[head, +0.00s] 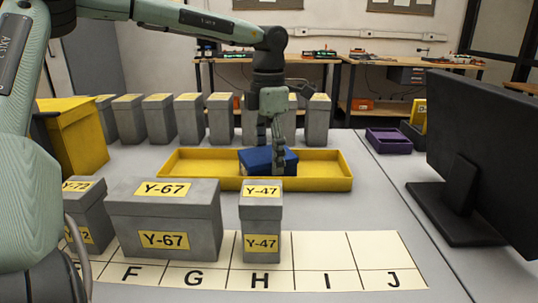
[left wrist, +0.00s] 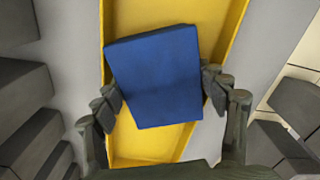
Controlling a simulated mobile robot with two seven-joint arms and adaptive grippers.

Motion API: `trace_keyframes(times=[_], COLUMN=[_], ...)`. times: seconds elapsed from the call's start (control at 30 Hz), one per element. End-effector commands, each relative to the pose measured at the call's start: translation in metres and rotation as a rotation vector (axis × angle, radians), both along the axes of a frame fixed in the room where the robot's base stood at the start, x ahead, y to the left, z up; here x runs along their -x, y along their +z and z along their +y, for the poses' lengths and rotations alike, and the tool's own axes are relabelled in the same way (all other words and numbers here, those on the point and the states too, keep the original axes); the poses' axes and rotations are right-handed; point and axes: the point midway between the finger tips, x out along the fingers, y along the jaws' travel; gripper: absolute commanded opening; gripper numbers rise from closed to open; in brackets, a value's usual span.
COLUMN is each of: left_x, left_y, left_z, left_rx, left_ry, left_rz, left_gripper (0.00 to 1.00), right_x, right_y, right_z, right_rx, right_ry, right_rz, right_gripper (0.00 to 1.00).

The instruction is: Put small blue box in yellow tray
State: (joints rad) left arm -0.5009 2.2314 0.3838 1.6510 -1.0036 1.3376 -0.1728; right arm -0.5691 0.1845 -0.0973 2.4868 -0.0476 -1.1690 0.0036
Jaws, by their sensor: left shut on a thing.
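The small blue box (head: 267,160) is at the middle of the yellow tray (head: 320,183) in the head view. My left gripper (head: 268,146) reaches down from above and is shut on the blue box. In the left wrist view the blue box (left wrist: 155,78) sits between the two fingers, slightly turned, with the yellow tray (left wrist: 125,146) beneath it. I cannot tell whether the box touches the tray floor. My right gripper is not in view.
Grey boxes labelled Y-67 (head: 163,215) and Y-47 (head: 261,222) stand in front of the tray on a lettered strip (head: 330,262). Several grey boxes line the back. A yellow box (head: 78,135) stands left, a black monitor (head: 480,150) and purple bin (head: 389,140) right.

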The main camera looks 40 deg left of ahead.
Motion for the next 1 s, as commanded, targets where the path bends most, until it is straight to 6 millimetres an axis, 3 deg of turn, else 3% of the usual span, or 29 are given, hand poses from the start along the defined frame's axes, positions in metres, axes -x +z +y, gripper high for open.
trace_keyframes(times=[0.03,0.07,0.2,0.63,0.77,1.0], left_x=[0.000,0.000,0.000,-0.001,-0.001,-0.001], left_y=[0.000,0.000,0.000,0.006,0.026,0.079], left_z=[0.000,0.000,0.000,0.000,0.000,0.000], left_rx=[0.000,0.000,0.000,-0.001,-0.001,-0.004], left_ry=[0.000,0.000,0.000,0.000,0.001,0.000], left_rz=[-0.001,0.000,0.000,-0.003,-0.004,-0.002], left_gripper=[0.36,0.76,0.93,0.93,0.93,0.93], right_x=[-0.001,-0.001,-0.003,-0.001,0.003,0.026], right_y=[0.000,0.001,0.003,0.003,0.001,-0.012], right_z=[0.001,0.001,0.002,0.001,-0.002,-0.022], right_rx=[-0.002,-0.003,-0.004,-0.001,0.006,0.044], right_ry=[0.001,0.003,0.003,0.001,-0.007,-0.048], right_rz=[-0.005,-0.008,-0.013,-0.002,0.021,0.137], right_gripper=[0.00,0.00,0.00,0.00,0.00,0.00])
